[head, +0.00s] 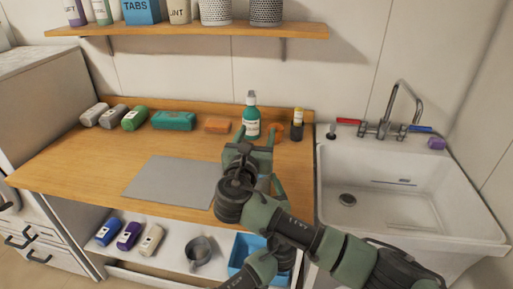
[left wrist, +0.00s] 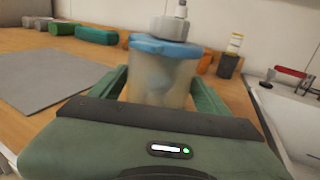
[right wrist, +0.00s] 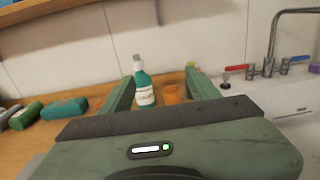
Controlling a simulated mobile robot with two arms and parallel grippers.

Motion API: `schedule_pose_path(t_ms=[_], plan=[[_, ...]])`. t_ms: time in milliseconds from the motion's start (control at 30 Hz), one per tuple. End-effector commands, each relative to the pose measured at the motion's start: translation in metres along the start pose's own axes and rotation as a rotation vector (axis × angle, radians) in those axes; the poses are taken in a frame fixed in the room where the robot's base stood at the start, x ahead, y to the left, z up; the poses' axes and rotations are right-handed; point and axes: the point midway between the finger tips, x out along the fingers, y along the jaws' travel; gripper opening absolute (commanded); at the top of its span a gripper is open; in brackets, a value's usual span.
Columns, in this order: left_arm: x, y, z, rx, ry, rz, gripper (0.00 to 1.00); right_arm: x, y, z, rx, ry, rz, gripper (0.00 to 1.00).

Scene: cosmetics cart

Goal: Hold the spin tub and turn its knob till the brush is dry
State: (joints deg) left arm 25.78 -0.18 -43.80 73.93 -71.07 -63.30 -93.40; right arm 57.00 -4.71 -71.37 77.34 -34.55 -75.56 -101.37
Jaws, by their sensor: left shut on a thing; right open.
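The spin tub (left wrist: 160,85) is a translucent tub with a blue lid and a pale grey knob (left wrist: 170,28) on top, seen in the left wrist view. A pale, blurred shape shows inside it; I cannot tell its wetness. My left gripper (left wrist: 160,92) is shut on the tub, one green finger on each side. In the head view the tub is hidden behind my arms. My right gripper (head: 255,146) is open over the counter in the head view. In the right wrist view its fingers (right wrist: 160,90) are apart with nothing visibly held between them.
A grey mat (head: 168,180) is bare. The sink (head: 400,190) is at the right.

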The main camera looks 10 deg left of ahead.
Motion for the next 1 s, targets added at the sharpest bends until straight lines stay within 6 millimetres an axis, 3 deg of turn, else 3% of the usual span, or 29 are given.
schedule_pose_path(t_ms=[433,633,767,1000], plan=[[0.000,0.001,-0.001,0.001,0.002,0.001,0.20,0.001,-0.001,0.006,0.001,-0.003,0.005,0.61],[0.000,0.001,-0.001,0.001,0.001,0.002,0.20,0.011,-0.022,0.000,0.023,-0.067,0.126,0.61],[0.000,0.001,-0.001,0.001,0.002,0.002,0.20,0.007,-0.041,-0.010,0.035,-0.122,0.305,0.61],[0.000,0.000,-0.001,0.001,0.002,0.000,0.20,-0.035,-0.071,-0.059,0.022,-0.081,0.632,0.61]])
